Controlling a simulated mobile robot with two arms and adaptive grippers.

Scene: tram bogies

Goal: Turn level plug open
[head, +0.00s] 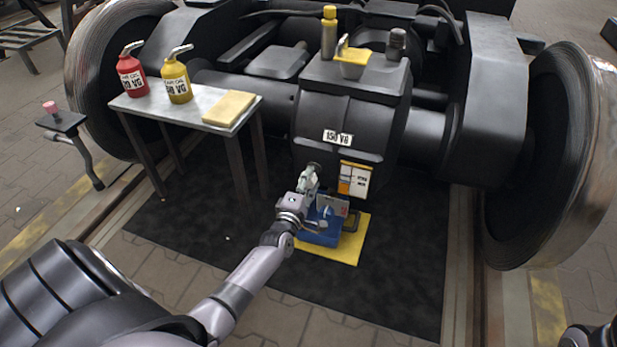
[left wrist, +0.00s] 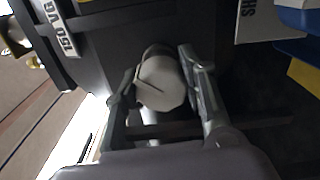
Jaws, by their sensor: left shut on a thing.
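My left gripper (head: 311,178) is shut on the plug, low on the front of the case in the head view. There the gripper largely hides the plug. I cannot tell how far the plug is turned.
A blue container (head: 318,238) stands on a yellow cloth (head: 350,248) right beside my left gripper. A side table (head: 190,112) at left holds a red can (head: 131,77), a yellow can (head: 177,83) and a folded cloth (head: 229,108). Large wheels (head: 560,150) flank the case.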

